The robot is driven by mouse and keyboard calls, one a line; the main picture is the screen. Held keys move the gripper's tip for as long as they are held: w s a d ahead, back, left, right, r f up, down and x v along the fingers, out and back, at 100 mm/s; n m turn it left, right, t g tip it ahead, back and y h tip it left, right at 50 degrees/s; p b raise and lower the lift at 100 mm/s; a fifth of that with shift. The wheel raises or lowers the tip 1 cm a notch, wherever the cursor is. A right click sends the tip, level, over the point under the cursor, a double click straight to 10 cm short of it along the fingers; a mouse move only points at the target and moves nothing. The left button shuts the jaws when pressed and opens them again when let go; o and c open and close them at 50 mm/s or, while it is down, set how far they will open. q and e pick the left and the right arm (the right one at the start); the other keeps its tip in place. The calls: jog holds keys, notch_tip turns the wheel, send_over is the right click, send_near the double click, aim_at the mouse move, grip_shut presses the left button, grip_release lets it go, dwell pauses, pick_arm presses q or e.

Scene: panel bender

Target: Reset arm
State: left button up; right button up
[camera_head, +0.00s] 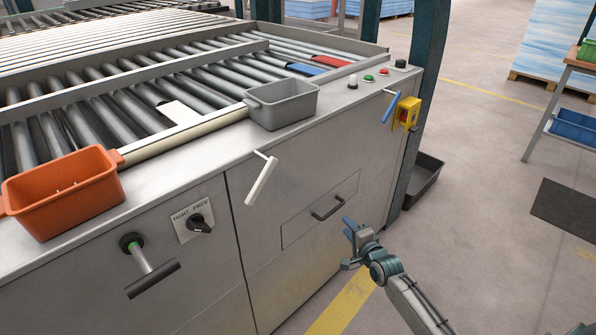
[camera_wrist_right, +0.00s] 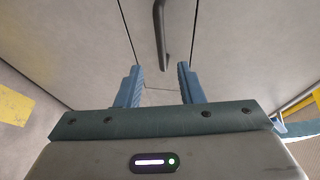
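My right gripper (camera_head: 352,243) is in front of the machine's grey front panel, below and right of the drawer handle (camera_head: 328,208). In the right wrist view its two blue fingers (camera_wrist_right: 157,88) stand apart with nothing between them. A dark handle (camera_wrist_right: 162,40) shows beyond the fingertips there, apart from them. My left gripper is in neither view. The machine front carries a white lever (camera_head: 261,180), a black T-handle (camera_head: 152,278), a rotary knob (camera_head: 200,224) and a blue lever (camera_head: 391,106) at the right corner.
An orange bin (camera_head: 62,200) and a grey bin (camera_head: 282,108) stand on the machine's front ledge beside the rollers. A yellow switch box (camera_head: 408,112) sticks out at the corner.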

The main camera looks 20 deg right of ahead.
pick_arm(q)
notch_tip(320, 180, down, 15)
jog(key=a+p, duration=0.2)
jog(key=p, duration=0.4)
pick_arm(e)
jog(key=s+a+f+n+g, duration=0.3)
jog(key=s+f+n+g, duration=0.35)
jog(key=s+f, duration=1.15)
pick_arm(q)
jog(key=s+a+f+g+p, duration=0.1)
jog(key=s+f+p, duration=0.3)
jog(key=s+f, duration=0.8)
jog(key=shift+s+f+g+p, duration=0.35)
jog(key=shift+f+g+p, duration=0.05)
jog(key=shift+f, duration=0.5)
pick_arm(e)
jog(key=s+a+f+n+g, duration=0.2)
jog(key=s+f+n, duration=0.1)
jog(key=s, duration=0.7)
jog(key=s+a+f+n+g, duration=0.2)
jog(key=s+f, duration=0.4)
jog(key=s, duration=0.3)
jog(key=s+a+f+n+g, duration=0.3)
jog(key=s+f+n+g, duration=0.1)
jog(key=s, duration=0.6)
jog(key=shift+s+f+n+h, duration=0.4)
jog(key=shift+f+n, duration=0.25)
jog(key=shift+n, duration=0.4)
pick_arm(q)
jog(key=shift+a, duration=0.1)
